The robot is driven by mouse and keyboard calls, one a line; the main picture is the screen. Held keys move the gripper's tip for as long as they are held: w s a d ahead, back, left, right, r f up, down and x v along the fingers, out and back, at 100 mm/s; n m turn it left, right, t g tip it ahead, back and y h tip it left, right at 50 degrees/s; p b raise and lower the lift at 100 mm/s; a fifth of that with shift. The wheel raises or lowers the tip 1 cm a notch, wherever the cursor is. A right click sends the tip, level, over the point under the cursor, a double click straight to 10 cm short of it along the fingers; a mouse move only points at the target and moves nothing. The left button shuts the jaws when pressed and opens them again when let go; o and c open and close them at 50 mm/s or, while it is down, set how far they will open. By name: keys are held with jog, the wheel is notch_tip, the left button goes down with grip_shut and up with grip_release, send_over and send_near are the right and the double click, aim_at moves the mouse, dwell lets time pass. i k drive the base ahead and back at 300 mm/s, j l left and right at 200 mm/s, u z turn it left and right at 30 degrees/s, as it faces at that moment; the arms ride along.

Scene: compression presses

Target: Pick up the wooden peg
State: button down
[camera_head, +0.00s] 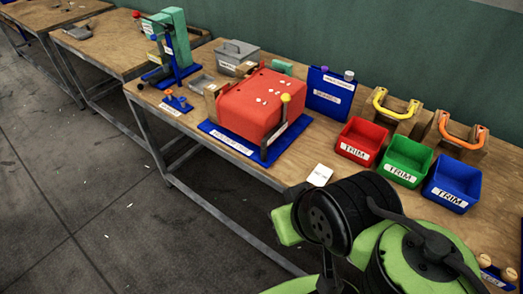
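Two small round-topped wooden pieces, which look like wooden pegs (484,260), sit at the lower right edge of the picture on or beside a blue base. The second one (510,274) is partly cut off by the frame edge. I cannot tell for sure which is the task's peg. My green and black arm fills the lower right, just left of them. My gripper's fingers do not show.
The wooden bench (290,172) carries a red press (262,98) on a blue plate, red (361,133), green (407,152) and blue (455,176) bins, and wooden blocks with a yellow handle (397,104) and an orange handle (462,132). A white card (320,175) lies near the front edge.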

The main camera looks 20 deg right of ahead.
aim_at(508, 275)
jog(key=z, duration=0.5)
jog(key=k+z, duration=0.1)
jog(key=z, duration=0.4)
jog(key=l+z, duration=0.1)
jog(key=z, duration=0.4)
jog(key=k+z, duration=0.1)
jog(key=z, duration=0.4)
jog(key=l+z, duration=0.1)
jog(key=z, duration=0.4)
jog(key=l+z, duration=0.1)
jog(key=z, duration=0.35)
jog(key=k+u, duration=0.1)
jog(key=u, duration=2.4)
jog(key=z, duration=2.45)
